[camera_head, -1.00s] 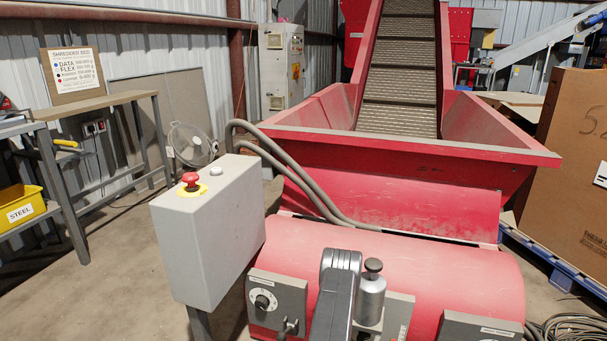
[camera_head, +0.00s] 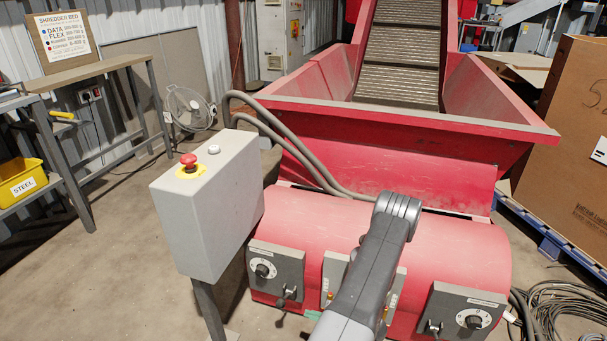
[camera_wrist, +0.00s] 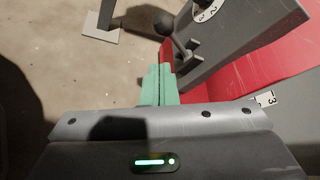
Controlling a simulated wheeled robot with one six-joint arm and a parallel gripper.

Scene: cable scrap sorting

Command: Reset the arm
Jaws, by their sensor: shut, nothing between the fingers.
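My gripper (camera_wrist: 158,82) shows in the wrist view as two green fingers, closed together with nothing between them. It is over the front of the red shredder, beside a black ball-knobbed lever (camera_wrist: 185,47) on a grey control panel (camera_wrist: 235,40). I cannot tell whether the fingers touch the lever or are only in front of it. In the head view my grey arm (camera_head: 375,255) rises in front of the red shredder drum (camera_head: 440,245), and the fingers are not clearly visible.
A grey box with a red emergency button (camera_head: 188,160) stands left of the shredder. Panels with dials (camera_head: 474,308) line its front. Loose cables (camera_head: 570,305) lie at the right by a large cardboard box (camera_head: 575,140). Open concrete floor (camera_head: 130,260) lies to the left.

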